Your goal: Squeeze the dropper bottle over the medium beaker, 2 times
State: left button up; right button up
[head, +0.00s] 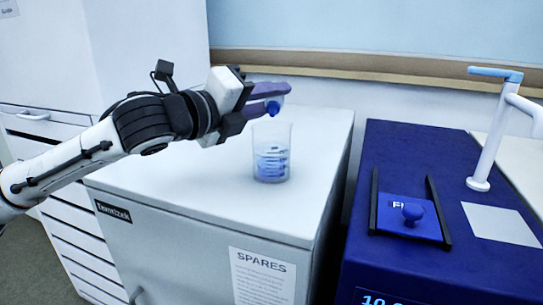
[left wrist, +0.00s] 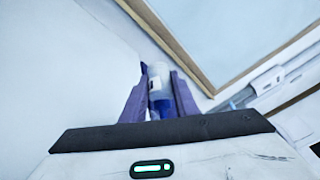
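The dropper bottle shows in the left wrist view (left wrist: 158,82) as a pale body with a blue part, between my left gripper's two purple fingers (left wrist: 160,95). In the head view my left gripper (head: 268,97) is shut on the bottle, with the bottle's blue end (head: 273,107) showing below the fingers and most of its body hidden. The bottle is tilted and apart from the beaker, just above its rim. The clear medium beaker (head: 272,140) stands upright on the white cabinet top, with blue markings on its side. My right gripper is not in view.
The white cabinet (head: 190,195) carries a SPARES sheet (head: 262,278). The cabinet top around the beaker is clear.

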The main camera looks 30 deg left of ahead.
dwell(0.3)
pick_arm(q)
jog(key=shift+p, duration=0.35)
jog(key=shift+r, duration=0.1)
grip_shut()
dwell(0.4)
dwell(0.5)
